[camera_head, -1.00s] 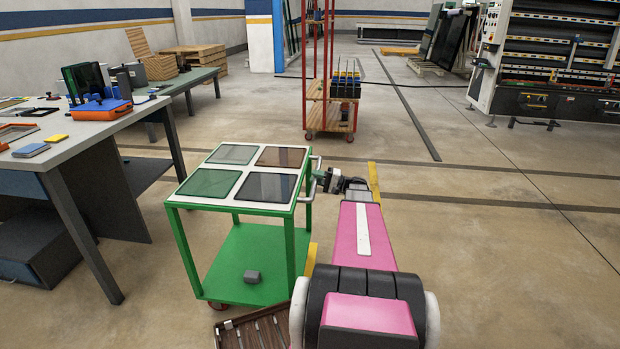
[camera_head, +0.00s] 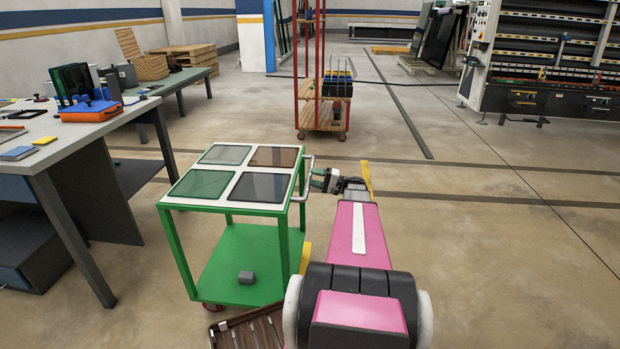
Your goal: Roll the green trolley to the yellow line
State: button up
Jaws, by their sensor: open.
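The green trolley (camera_head: 242,262) stands upright on its wheels left of my arm. Several flat glass panels lie on its white top, and a small grey block sits on its lower shelf. Its pale metal handle (camera_head: 307,180) sticks out on the right side. My gripper (camera_head: 319,180) is at this handle, with its jaws open; whether they touch the bar is too small to tell. Yellow floor marking shows as a strip (camera_head: 367,178) just beyond my gripper and a short piece (camera_head: 306,257) beside the trolley's right legs. My arm hides the floor between them.
A grey workbench (camera_head: 62,150) with an orange toolbox (camera_head: 90,111) stands close on the left. A slatted brown object (camera_head: 250,332) lies at the trolley's front foot. A red-framed cart (camera_head: 325,118) stands behind. The floor on the right is clear.

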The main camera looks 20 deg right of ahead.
jog(key=v, duration=0.8)
jog(key=shift+d, duration=0.2)
jog(key=shift+s+f, duration=0.1)
